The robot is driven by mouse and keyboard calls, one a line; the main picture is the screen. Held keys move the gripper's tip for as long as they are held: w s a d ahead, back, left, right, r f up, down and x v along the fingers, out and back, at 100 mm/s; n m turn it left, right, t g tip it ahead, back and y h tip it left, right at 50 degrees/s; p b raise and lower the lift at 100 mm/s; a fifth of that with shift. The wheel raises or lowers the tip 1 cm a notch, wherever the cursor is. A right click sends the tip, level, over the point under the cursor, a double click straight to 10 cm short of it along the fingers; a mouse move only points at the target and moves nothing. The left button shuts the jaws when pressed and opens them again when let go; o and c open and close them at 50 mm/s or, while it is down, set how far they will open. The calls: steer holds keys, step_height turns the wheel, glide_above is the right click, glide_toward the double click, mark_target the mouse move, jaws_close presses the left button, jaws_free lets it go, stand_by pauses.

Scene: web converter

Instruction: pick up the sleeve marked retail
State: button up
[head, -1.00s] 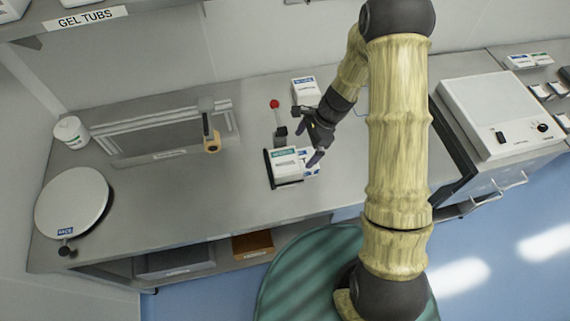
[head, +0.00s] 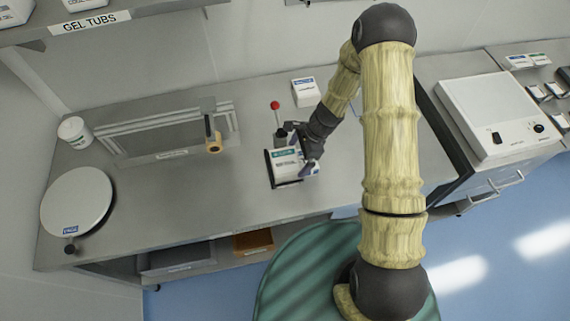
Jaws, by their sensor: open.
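A white sleeve (head: 286,165) with a teal label sits in a black stand on the bench. Its lettering is too small for me to read as "retail". My gripper (head: 309,167) is open at the right side of this sleeve. Its fingers cover most of a second blue-labelled item there, and I cannot tell whether they touch either one. Another white box (head: 305,92) with a blue label stands farther back on the bench, apart from my gripper. Its print is unreadable too.
A red-knobbed lever (head: 275,105) rises just behind the stand. A framed rail with an orange-ended tool (head: 213,142) stands left. A round white disc (head: 77,201) and a white tub (head: 75,132) are at far left.

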steer(key=c, duration=0.6)
steer(key=shift+r, duration=0.15)
